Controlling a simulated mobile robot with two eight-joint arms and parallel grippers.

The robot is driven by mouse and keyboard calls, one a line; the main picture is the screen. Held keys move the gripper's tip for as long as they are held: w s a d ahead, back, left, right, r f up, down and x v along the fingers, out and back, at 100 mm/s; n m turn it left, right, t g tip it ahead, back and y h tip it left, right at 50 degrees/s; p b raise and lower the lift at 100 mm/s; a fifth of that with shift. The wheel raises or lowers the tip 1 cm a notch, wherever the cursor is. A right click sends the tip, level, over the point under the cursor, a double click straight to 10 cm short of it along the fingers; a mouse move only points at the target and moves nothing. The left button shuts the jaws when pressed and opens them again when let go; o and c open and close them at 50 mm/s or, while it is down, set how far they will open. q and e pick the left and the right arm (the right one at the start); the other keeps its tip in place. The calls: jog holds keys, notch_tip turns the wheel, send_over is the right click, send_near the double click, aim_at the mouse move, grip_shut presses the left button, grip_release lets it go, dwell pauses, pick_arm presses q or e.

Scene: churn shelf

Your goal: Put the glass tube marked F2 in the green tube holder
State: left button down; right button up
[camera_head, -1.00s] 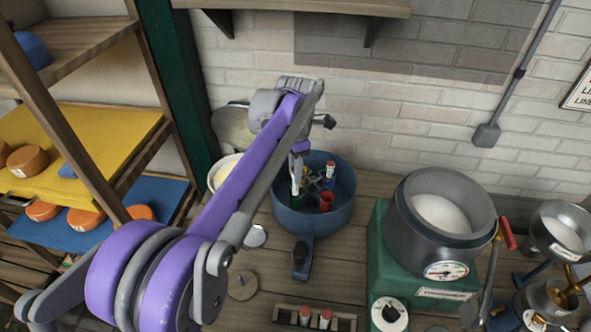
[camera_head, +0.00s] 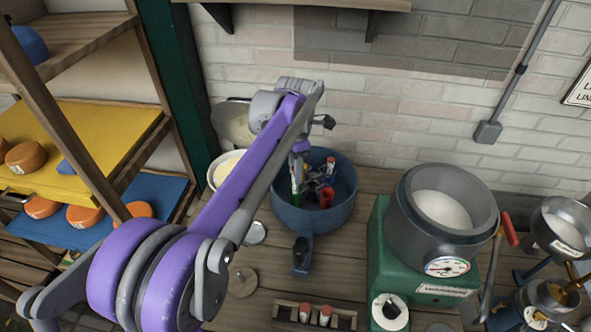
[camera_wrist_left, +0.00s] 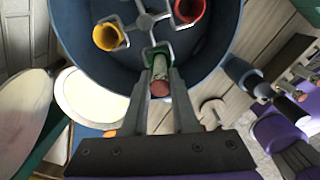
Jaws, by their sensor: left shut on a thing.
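My left gripper (camera_head: 298,165) is inside the blue round bowl (camera_head: 318,216); it also shows in the left wrist view (camera_wrist_left: 160,78). It is shut on a glass tube (camera_wrist_left: 160,70) with a reddish-brown cap. The tube is lined up with the green tube holder (camera_wrist_left: 156,50), its far end at the holder's mouth or inside it; how deep I cannot tell. The green holder also shows in the head view (camera_head: 295,198), partly behind the gripper. No marking on the tube is legible. My right gripper is out of view.
The bowl also has a red holder (camera_head: 326,197), a yellow holder (camera_wrist_left: 108,37) and a capped tube (camera_head: 331,165) at its back right. A wooden rack (camera_head: 285,312) with capped tubes stands in front. A metal pot (camera_head: 405,215) on a green base is at right.

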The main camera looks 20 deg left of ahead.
pick_arm(q)
jog(key=shift+f+b, duration=0.7)
jog(key=shift+f, duration=0.9)
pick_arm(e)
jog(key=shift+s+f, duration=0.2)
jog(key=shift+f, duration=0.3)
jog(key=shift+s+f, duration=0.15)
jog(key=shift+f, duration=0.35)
pick_arm(q)
jog(key=c, duration=0.6)
grip_release()
jog(key=o, duration=0.3)
jog(key=shift+r+p, duration=1.25)
jog(key=shift+r, duration=1)
jog(key=shift+r+p, duration=1.2)
jog(key=shift+r, duration=1.2)
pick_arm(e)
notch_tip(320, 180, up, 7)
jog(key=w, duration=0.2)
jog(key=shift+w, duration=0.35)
